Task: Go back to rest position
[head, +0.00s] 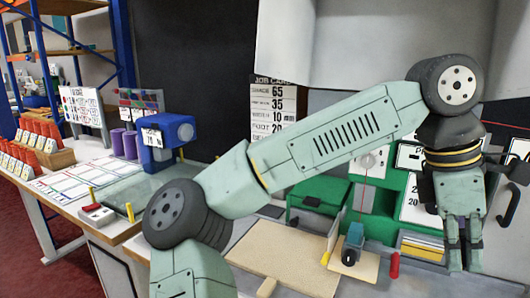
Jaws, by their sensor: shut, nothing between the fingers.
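My arm, pale green with dark joints, reaches across the head view from the lower left to the upper right. My gripper (463,262) hangs from its end at the right side, fingers pointing down. The fingers are shut with nothing held. It hangs in front of the green machine and the white panels at the right. Whether it touches anything below cannot be told, as the fingertips are close to the bottom of the picture.
A tan board (275,254) lies on the bench below my arm. A green box (318,200), a small dark teal device (353,243) and a red cylinder (394,265) stand nearby. A blue machine (170,131) and a card rack (42,158) are at the left.

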